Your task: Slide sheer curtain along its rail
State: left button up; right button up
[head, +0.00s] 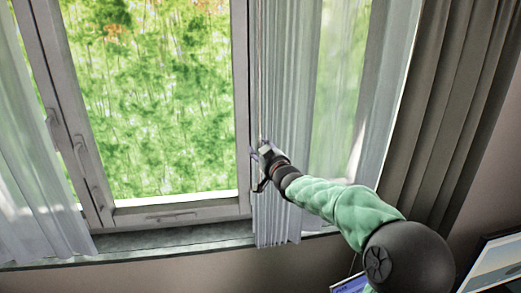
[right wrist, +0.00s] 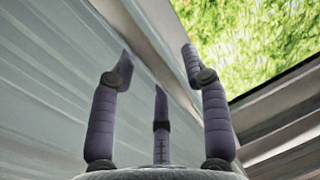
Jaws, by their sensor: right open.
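A pale sheer curtain (head: 280,90) hangs in narrow folds at the right side of the window, and a thinner, see-through part spreads right of it. Another sheer curtain (head: 30,170) hangs at the far left. My right gripper (head: 261,165) is at the left edge of the right sheer curtain. In the right wrist view the right gripper (right wrist: 158,62) has its fingers spread, with curtain folds (right wrist: 45,85) on the left. I cannot tell whether the fingers touch the cloth. The curtain rail is out of view. My left gripper is out of view.
The grey window frame (head: 241,100) stands just left of the right curtain, with handles (head: 82,155) at its left side. A sill (head: 170,238) runs below. A heavy grey-brown drape (head: 445,110) hangs at right. A monitor (head: 495,262) is at the lower right.

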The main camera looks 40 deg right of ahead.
jog(key=v, duration=1.1)
jog(key=shift+s, duration=0.15)
